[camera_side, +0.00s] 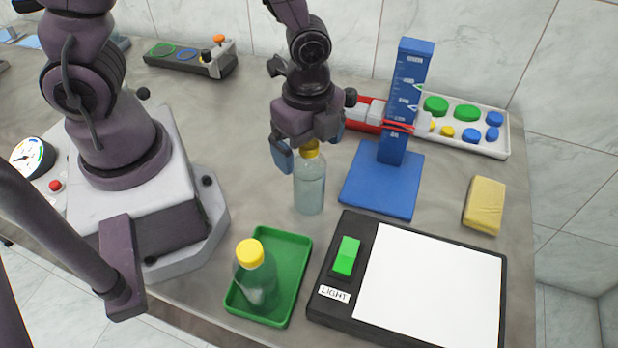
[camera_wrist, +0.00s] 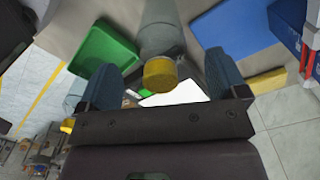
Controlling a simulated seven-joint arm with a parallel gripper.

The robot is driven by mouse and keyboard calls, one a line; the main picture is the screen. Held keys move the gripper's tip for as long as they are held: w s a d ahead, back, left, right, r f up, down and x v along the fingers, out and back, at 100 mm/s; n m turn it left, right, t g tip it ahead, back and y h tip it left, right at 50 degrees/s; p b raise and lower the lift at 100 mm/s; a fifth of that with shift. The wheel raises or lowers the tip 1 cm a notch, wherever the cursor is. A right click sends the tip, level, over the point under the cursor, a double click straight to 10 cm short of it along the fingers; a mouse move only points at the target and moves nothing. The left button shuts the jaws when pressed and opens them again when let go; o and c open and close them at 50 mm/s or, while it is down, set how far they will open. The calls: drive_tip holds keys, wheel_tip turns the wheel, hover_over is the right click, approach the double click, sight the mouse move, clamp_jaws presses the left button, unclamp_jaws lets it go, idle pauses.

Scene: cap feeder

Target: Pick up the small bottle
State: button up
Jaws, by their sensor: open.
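A clear, pale bottle with a yellow cap (camera_side: 309,190) stands upright on the table, left of the blue stand. A second bottle, green-tinted with a yellow cap (camera_side: 255,276), stands in the green tray (camera_side: 297,262) and looks a little shorter. My gripper (camera_side: 311,147) is open above the clear bottle, with its blue fingers on either side of the cap. In the wrist view the clear bottle's cap (camera_wrist: 160,74) is between the open fingers, with a gap on each side. The fingers partly hide the surroundings there.
A blue stand with a scale (camera_side: 365,190) is close to the right of the clear bottle. A black-framed light panel (camera_side: 435,285) lies in front. A yellow sponge (camera_side: 485,205) and a white tray of caps (camera_side: 503,145) are at the right. A red block holder (camera_side: 366,122) is behind.

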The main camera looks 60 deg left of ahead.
drive_tip(key=shift+f, duration=1.15)
drive_tip(key=c, duration=1.4)
drive_tip(key=shift+r, duration=0.2)
